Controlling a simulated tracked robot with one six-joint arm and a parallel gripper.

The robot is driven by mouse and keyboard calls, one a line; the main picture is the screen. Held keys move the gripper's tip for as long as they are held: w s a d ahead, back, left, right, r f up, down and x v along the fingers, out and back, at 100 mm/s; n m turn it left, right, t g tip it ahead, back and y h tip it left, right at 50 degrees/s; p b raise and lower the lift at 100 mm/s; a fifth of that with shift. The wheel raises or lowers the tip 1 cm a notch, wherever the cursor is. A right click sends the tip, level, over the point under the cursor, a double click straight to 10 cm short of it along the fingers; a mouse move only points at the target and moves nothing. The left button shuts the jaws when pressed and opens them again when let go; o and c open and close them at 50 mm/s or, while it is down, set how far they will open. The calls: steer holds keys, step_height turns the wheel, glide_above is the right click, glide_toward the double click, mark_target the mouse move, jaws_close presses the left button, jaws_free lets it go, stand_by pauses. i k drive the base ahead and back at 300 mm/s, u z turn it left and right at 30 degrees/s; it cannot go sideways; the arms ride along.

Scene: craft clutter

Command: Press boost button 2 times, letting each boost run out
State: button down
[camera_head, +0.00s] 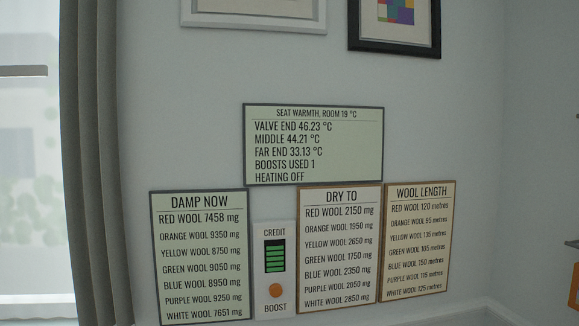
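The boost button (275,290) is a round orange button low on a white wall panel (263,236), above the word BOOST. Above it, under the word CREDIT, a dark gauge (275,256) shows several green bars. The seat warmth display (314,144) above reads room 19 °C, valve end 46.23 °C, middle 44.21 °C, far end 33.13 °C, boosts used 1, heating off. My gripper is not in this view, and nothing touches the button.
A "damp now" board (201,257) hangs left of the panel. A "dry to" board (340,247) and a "wool length" board (417,241) hang right. A grey curtain (90,160) and window are at left. Orange things (574,288) show at the right edge.

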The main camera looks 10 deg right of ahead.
mark_target(276, 290)
steer(key=z, duration=0.05)
steer(key=i, duration=1)
steer(key=u, duration=0.05)
